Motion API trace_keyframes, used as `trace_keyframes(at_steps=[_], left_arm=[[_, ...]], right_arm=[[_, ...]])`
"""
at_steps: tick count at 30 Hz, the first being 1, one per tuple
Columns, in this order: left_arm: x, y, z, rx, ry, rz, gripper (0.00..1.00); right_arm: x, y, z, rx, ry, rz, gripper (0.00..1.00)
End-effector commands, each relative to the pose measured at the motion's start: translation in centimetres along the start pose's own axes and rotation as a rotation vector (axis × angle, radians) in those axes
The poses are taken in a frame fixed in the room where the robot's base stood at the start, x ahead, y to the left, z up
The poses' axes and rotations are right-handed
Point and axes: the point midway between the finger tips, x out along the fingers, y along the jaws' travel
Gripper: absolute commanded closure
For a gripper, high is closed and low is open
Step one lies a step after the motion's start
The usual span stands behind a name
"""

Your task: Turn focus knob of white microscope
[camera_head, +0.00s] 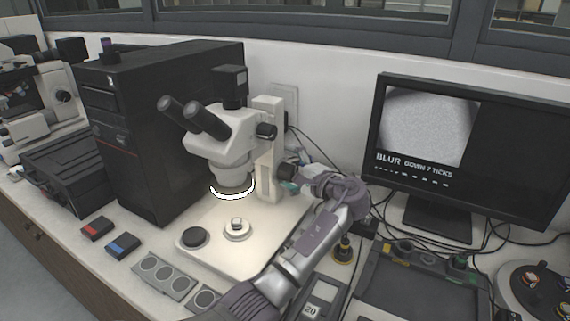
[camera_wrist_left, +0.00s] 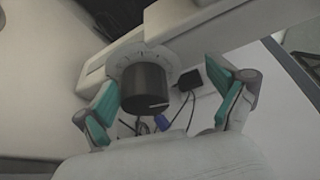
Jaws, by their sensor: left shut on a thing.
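The white microscope (camera_head: 222,140) stands on its pale base with black eyepieces and a lit ring under its head. Its black focus knob (camera_head: 286,171) is on the right side of the column; in the left wrist view the knob (camera_wrist_left: 146,90) has a white index line and a pale marked dial behind it. My left gripper (camera_head: 292,184) is at the knob, with its teal-padded fingers (camera_wrist_left: 163,106) on either side, shut on it. The exact contact is hard to see. My right gripper is not in view.
A monitor (camera_head: 465,150) at the right shows a grey blurred picture and "BLUR DOWN 7 TICKS". A black computer tower (camera_head: 160,130) stands left of the microscope. A small sample (camera_head: 237,225) sits on the base. Cables hang behind the column. A grey device (camera_head: 420,280) is at front right.

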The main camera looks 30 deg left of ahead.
Motion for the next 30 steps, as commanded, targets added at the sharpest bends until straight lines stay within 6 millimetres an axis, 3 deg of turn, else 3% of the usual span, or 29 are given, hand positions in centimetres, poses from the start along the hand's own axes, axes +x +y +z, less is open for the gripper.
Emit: trace_keyframes(at_steps=[1,30], left_arm=[[-1.0,-1.8,-0.3,-0.025,0.018,-0.026,0.22],[-7.6,-0.8,-0.1,-0.018,0.011,-0.011,0.22]], right_arm=[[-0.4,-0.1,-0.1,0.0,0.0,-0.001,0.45],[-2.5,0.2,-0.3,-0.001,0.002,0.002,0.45]])
